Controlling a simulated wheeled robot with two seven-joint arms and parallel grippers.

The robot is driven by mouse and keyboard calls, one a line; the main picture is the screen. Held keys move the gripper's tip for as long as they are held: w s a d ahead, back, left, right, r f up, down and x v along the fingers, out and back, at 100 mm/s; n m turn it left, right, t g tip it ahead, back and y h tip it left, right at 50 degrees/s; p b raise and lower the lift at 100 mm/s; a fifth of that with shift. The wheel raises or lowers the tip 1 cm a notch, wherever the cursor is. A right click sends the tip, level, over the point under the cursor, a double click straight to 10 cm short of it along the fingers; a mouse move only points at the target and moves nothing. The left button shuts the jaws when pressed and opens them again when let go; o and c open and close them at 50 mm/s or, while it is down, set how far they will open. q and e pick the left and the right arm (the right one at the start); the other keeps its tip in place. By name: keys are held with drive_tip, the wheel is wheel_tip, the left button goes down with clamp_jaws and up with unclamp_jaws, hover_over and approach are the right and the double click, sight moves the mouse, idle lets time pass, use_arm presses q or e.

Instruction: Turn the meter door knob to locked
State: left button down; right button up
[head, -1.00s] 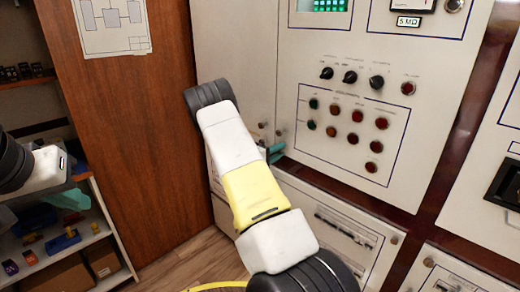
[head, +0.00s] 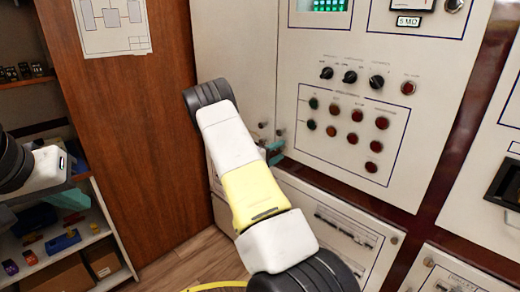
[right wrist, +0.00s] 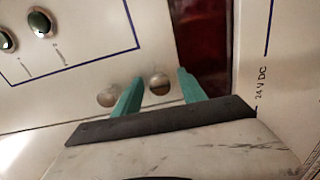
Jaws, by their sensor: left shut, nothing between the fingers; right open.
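Two small round metal knobs show on the cabinet front beside the button panel in the head view, a left knob (head: 262,125) and a right knob (head: 279,132). In the right wrist view one silver knob (right wrist: 159,84) appears between the teal fingers of my open right gripper (right wrist: 157,78). Another round knob (right wrist: 108,96) lies just outside the left finger. I cannot tell whether the fingers touch either knob, or which is the meter door knob. In the head view my right gripper (head: 274,150) is partly hidden by its arm. My left gripper (head: 70,197) is shut and empty at the left.
The panel holds black rotary knobs (head: 350,77) and rows of coloured buttons (head: 357,115). A brown wooden side panel (head: 130,150) stands left of the cabinet. Shelves (head: 105,226) with small parts and boxes are at far left. A lower white drawer unit (head: 345,228) sits below.

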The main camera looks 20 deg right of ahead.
drive_tip(key=v, duration=0.7)
drive_tip(key=shift+a, duration=0.25)
drive_tip(key=shift+s, duration=0.1)
